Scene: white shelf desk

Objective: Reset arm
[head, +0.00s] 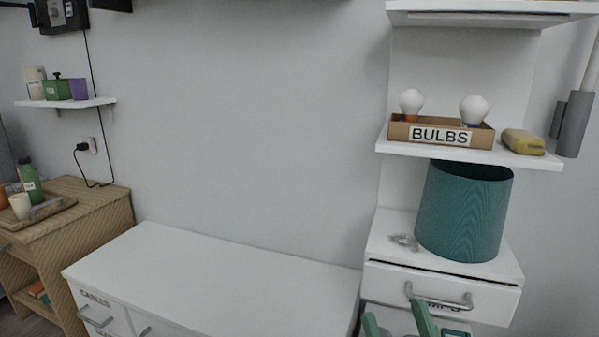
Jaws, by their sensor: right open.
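My right gripper (397,316) shows at the bottom edge of the head view, right of centre. Its two green fingers point up and stand apart with nothing seen between them. They are in front of the white drawer unit, just below and left of the drawer's metal handle (440,302) in the picture. I cannot tell whether they touch the unit. The rest of the right arm is mostly cut off by the frame. My left gripper is not in view.
A teal cylinder (464,215) stands on the drawer unit (388,240). Above, a shelf (400,149) holds a cardboard BULBS box (404,130) with two bulbs and a yellow object (523,142). The white cabinet top (215,275) is bare. A wooden stand (75,225) is left.

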